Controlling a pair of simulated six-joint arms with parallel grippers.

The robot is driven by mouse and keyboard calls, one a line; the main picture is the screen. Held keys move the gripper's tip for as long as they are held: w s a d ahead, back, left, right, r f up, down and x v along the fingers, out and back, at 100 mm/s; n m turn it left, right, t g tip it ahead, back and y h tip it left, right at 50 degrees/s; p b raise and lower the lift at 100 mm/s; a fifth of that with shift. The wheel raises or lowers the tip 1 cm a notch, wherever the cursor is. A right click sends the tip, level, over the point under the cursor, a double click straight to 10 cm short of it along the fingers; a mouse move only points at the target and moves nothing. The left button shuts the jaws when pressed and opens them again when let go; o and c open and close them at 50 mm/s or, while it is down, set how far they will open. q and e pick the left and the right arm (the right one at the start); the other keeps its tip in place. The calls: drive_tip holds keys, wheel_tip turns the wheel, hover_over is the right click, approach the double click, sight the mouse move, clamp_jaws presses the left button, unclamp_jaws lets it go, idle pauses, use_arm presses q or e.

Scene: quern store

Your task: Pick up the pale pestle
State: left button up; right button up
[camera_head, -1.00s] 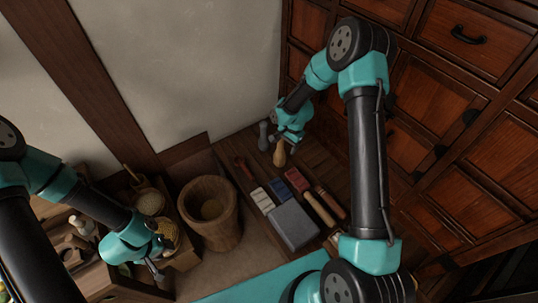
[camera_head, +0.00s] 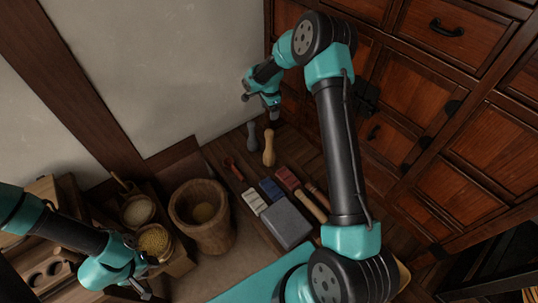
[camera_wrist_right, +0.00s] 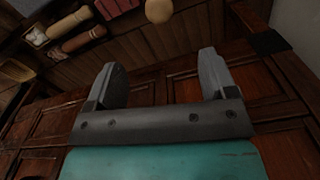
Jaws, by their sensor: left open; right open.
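A pale tan pestle (camera_head: 268,148) stands on the wooden floor by the wall, beside a grey pestle (camera_head: 252,136). A round pale knob (camera_wrist_right: 158,11), which looks like the tan pestle's top, shows at the upper edge of the right wrist view. My right gripper (camera_head: 260,108) is open and empty, above and behind the pestles, apart from both. Its two spread fingers (camera_wrist_right: 161,68) also show in the right wrist view with nothing between them. My left gripper (camera_head: 148,277) is open at the lower left, near the bowls.
A wooden mortar (camera_head: 203,215) stands left of a grey stone block (camera_head: 286,223). Red, blue and white blocks and wooden rollers lie around the block. Bowls of grain (camera_head: 153,241) sit at the left. A drawer cabinet (camera_head: 440,110) rises at the right, close to my right arm.

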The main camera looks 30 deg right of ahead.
sight(269, 131)
wheel_tip(269, 131, down, 11)
idle(0.4)
drive_tip(key=shift+f, duration=2.6)
drive_tip(key=shift+c, duration=0.3)
drive_tip(key=shift+r, duration=0.1)
drive_tip(key=c, duration=1.1)
